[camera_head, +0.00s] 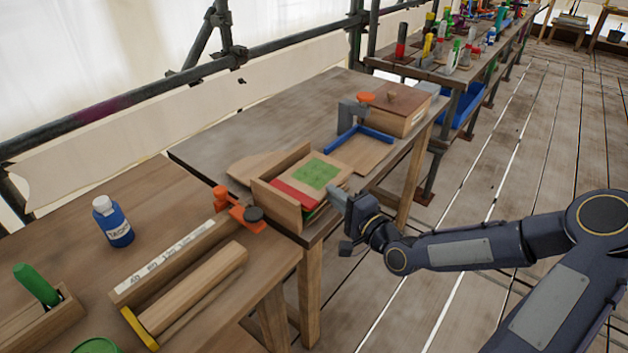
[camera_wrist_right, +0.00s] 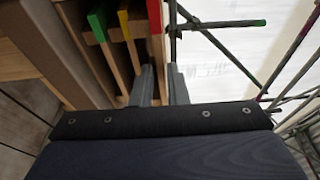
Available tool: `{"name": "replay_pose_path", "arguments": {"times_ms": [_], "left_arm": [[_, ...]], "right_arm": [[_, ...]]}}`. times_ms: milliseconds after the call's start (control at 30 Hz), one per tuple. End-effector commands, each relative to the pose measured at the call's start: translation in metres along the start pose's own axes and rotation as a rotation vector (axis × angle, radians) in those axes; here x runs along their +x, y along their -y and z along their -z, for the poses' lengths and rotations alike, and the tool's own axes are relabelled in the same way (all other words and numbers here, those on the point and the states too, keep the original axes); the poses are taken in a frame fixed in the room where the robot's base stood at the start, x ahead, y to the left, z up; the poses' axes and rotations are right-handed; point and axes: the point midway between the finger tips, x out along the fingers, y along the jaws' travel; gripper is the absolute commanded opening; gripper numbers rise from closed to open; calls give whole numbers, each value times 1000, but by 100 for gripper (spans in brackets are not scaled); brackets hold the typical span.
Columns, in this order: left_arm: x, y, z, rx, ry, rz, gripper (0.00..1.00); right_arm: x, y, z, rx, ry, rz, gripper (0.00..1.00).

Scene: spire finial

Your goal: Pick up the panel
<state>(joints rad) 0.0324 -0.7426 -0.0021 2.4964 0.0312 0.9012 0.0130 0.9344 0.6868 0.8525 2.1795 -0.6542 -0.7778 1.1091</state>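Wooden panels with coloured edges stand side by side in a wooden rack (camera_head: 276,206) at the table's near right corner. In the right wrist view I see a green-edged panel (camera_wrist_right: 97,25), a yellow-edged panel (camera_wrist_right: 125,24) and a red-edged panel (camera_wrist_right: 154,17). In the head view a red face (camera_head: 294,194) and a green patch (camera_head: 316,174) show on them. My right gripper (camera_head: 338,198) is at the rack's right side. My left gripper is out of view.
An orange clamp (camera_head: 238,212) sits left of the rack. A blue-edged tray (camera_head: 362,153) and a wooden box (camera_head: 395,108) lie behind it. The floor to the right is clear.

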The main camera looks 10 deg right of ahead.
Motion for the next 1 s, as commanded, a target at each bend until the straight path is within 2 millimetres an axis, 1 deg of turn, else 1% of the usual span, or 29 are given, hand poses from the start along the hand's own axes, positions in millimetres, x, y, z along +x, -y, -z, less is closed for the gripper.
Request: {"name": "replay_pose_path", "arguments": {"times_ms": [33,233,400,533,633,800,867,900,933,1000], "left_arm": [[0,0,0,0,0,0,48],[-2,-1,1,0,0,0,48],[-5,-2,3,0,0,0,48],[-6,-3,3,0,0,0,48],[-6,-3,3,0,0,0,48],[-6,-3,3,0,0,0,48],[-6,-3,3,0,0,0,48],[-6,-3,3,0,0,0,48],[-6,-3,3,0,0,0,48],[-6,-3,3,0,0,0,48]], "right_arm": [[6,0,-1,2,2,0,14],[20,1,-1,0,1,0,14],[47,2,-3,0,3,-1,14],[61,1,-1,0,1,-2,14],[64,1,-1,-1,0,-2,14],[64,1,-1,-1,0,-2,14],[64,1,-1,-1,0,-2,7],[64,1,-1,-1,0,-2,2],[64,1,-1,-1,0,-2,0],[64,1,-1,-1,0,-3,0]]}}
